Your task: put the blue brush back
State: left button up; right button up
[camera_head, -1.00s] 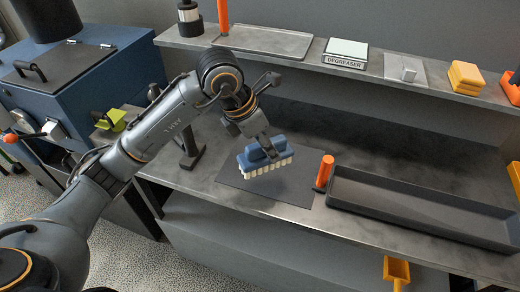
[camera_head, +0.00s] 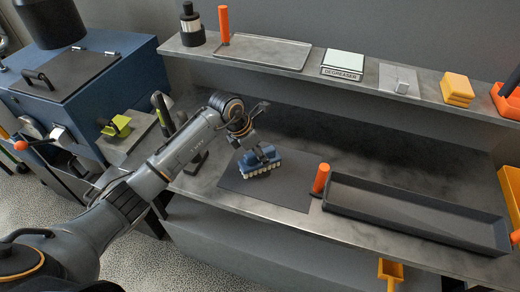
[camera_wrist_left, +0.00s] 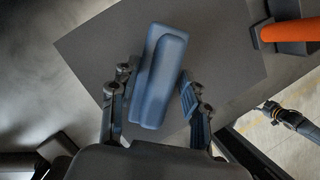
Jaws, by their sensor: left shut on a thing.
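The blue brush (camera_head: 272,164) is bristles-down over the dark mat (camera_head: 285,193) on the worktop, near the mat's back left part. I cannot tell whether the bristles touch the mat. My left gripper (camera_head: 258,154) is above the brush and shut on its blue top. In the left wrist view, the blue brush (camera_wrist_left: 160,80) lies between the two fingers of my left gripper (camera_wrist_left: 156,88), over the dark mat (camera_wrist_left: 235,60). The bristles are hidden there.
An orange-handled tool (camera_head: 321,178) stands just right of the mat, beside a long dark tray (camera_head: 415,190). A shelf (camera_head: 285,75) behind holds a metal tray, a degreaser box (camera_head: 342,63) and yellow blocks (camera_head: 457,88). A blue machine (camera_head: 85,90) stands at left.

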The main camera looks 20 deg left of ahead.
pick_arm(q)
jog(key=shift+f, duration=0.1)
jog(key=o, duration=1.1)
jog(key=shift+r, duration=0.3)
jog(key=b+v, duration=0.2)
jog(key=v, duration=0.8)
jog(key=shift+s+a+r, duration=0.1)
jog(key=shift+r, duration=0.15)
jog(key=shift+s+a+r, duration=0.15)
jog(key=shift+s+r, duration=0.05)
jog(key=shift+r, duration=0.35)
